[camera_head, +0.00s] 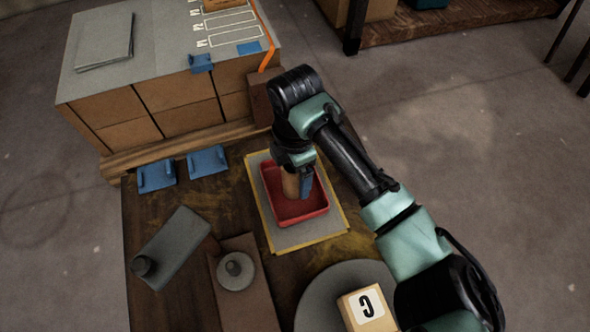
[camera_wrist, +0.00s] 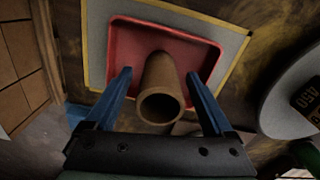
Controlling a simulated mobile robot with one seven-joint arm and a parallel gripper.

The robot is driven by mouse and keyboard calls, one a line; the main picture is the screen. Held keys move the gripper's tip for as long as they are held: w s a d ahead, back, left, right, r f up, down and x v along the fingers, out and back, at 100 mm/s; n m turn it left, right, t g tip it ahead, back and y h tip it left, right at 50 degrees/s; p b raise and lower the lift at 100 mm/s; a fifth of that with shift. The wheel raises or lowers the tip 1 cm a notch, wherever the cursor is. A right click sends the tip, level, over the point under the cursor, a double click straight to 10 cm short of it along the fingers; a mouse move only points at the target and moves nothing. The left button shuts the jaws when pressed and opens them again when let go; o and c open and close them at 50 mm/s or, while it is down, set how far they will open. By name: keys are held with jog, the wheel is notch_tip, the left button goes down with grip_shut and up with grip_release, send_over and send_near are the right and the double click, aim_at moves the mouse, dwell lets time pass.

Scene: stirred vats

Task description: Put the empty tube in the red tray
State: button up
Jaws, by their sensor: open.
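The empty tube (camera_wrist: 161,92) is a brown, hollow cylinder that stands upright in the red tray (camera_wrist: 122,48), its open end toward my wrist camera. My gripper (camera_wrist: 158,73) is open, with a blue finger on each side of the tube and a visible gap to both. In the head view the tube (camera_head: 291,187) shows under my gripper (camera_head: 298,190), partly covered by it. The red tray (camera_head: 297,219) sits on a grey mat with a yellow border (camera_head: 309,238). The tube's base is partly hidden in both views.
Blue brackets (camera_head: 156,176) lie left of the mat. A grey slab (camera_head: 172,243) and a board with a round knob (camera_head: 236,270) are at front left. A round grey plate (camera_head: 322,290) carries a lettered block (camera_head: 368,307). A drawer cabinet (camera_head: 172,105) stands behind.

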notch_tip(320, 180, up, 12)
jog(key=p, duration=0.1)
jog(key=shift+r, duration=0.2)
jog(key=w+a+r+m+t+y, duration=0.35)
jog(key=a+r+t, duration=0.35)
jog(key=r, duration=0.4)
jog(key=w+a+r+m+t+y, duration=0.3)
jog(key=w+a+r+t, duration=0.15)
jog(key=a+r, duration=0.55)
jog(key=s+d+r+m+t, duration=0.2)
jog(key=d+r+m+t, duration=0.15)
jog(key=r, duration=0.35)
jog(key=s+d+r+m+t, duration=0.2)
jog(key=d+r+m+t, duration=0.15)
jog(key=r, duration=0.35)
jog(key=s+d+r+m+t, duration=0.2)
jog(key=s+r+m+t, duration=0.15)
jog(key=r, duration=0.35)
jog(key=s+d+r+m+t+h, duration=0.5)
jog(key=s+d+r+m+h, duration=0.1)
jog(key=s+d, duration=0.1)
jog(key=shift+s+d, duration=0.4)
jog(key=shift+s, duration=0.05)
jog(key=shift+h, duration=0.25)
